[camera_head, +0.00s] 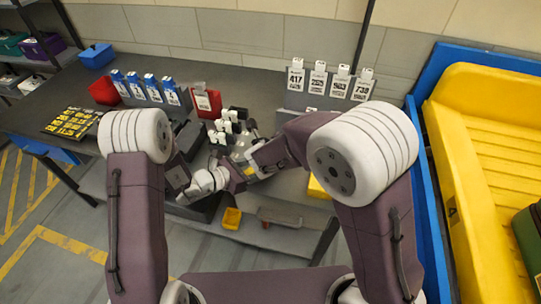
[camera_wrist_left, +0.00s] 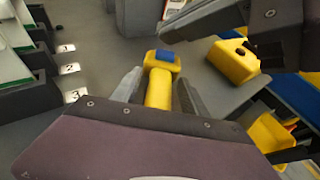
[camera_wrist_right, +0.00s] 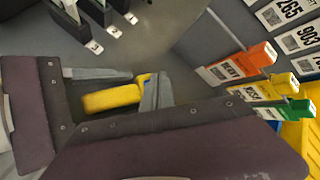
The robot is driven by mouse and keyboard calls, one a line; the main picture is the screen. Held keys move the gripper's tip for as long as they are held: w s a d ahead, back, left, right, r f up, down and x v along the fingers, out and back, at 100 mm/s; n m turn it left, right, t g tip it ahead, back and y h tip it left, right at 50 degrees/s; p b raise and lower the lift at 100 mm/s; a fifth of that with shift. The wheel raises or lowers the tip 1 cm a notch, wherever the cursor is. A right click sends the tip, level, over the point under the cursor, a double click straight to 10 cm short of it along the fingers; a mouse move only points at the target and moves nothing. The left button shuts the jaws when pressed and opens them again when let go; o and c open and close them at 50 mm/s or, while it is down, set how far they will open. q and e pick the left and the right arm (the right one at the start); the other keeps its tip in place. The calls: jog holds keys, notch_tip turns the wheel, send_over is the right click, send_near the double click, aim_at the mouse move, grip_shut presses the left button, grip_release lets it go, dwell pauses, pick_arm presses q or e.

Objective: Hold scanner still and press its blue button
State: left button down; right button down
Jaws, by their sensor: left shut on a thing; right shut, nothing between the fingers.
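The scanner (camera_wrist_left: 160,80) is yellow with a blue button (camera_wrist_left: 165,56) on its head. My left gripper (camera_wrist_left: 160,95) is shut on the scanner's handle, one finger on each side, in the left wrist view. In the head view both grippers meet over the table, and the scanner is small there.
A yellow block-like thing (camera_wrist_left: 232,62) lies on the table close to my right gripper. Numbered slots (camera_wrist_left: 70,69) stand beside the left gripper. Tagged coloured items (camera_wrist_right: 250,62) stand near the right gripper.

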jog(key=shift+f, duration=0.1)
jog(key=shift+f, duration=0.3)
jog(key=shift+f, duration=0.45)
dwell(0.6)
jog(key=shift+r, duration=0.9)
jog(key=shift+r, duration=2.5)
